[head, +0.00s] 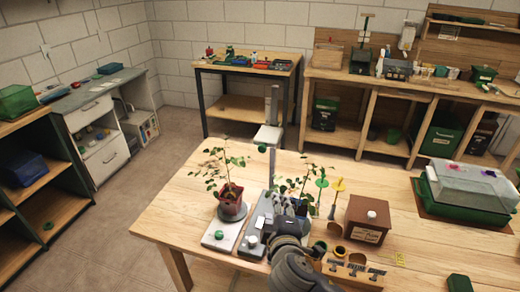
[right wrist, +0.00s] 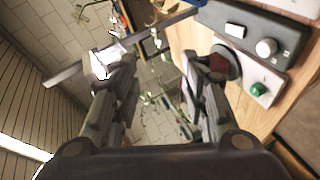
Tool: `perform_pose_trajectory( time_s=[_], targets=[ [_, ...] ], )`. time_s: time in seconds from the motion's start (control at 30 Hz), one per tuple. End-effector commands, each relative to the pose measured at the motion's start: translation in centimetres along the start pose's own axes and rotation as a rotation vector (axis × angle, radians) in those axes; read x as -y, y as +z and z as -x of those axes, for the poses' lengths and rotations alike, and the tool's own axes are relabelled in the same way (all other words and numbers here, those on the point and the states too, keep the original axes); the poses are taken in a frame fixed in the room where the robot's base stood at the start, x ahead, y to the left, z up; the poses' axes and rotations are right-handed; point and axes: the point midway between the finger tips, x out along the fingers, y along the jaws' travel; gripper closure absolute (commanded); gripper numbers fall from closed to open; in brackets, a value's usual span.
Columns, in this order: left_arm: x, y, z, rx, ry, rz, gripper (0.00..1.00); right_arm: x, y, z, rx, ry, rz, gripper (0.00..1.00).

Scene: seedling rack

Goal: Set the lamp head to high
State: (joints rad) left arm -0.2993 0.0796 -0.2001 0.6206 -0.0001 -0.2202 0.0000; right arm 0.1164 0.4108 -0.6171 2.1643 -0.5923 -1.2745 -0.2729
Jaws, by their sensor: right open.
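The lamp stands on the table, with a grey post (head: 274,104) rising from a dark grey base (head: 248,238). Its white lamp head (head: 268,134) sits on the post, above the plants. My right gripper (head: 287,203) is in front of the post, lower in the picture than the lamp head. In the right wrist view, my right gripper (right wrist: 153,68) is open, with a gap between its fingers. The bright lamp head (right wrist: 103,63) shows at the left finger, partly covered by it; I cannot tell whether they touch. The post (right wrist: 160,33) crosses diagonally beyond the fingertips. My left gripper is not in view.
A potted plant (head: 231,208) stands on a pale unit with a green knob (head: 219,234), left of the lamp base. A second plant (head: 306,180) stands behind my gripper. A brown box (head: 368,219) and a clear-lidded green tray (head: 468,190) are to the right.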

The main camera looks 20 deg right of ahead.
Motion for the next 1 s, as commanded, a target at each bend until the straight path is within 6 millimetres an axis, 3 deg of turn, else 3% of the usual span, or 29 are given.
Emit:
perform_pose_trajectory(
  time_s=[0.03,0.1,0.27,0.47,1.0],
  targets=[
    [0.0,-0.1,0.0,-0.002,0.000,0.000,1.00,-2.3,-1.3,-0.6,-0.029,0.078,0.070,0.59],
    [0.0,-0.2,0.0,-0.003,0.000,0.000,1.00,-4.8,-2.9,-1.0,-0.060,0.172,0.160,0.59],
    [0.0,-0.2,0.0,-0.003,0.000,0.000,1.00,-8.1,-5.0,-1.2,-0.093,0.304,0.289,0.59],
    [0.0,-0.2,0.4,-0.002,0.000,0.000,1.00,-9.2,-5.6,-2.0,-0.099,0.336,0.320,0.59],
    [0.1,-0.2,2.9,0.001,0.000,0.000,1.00,-11.6,-6.8,-9.8,-0.099,0.332,0.316,0.59]
  ],
)
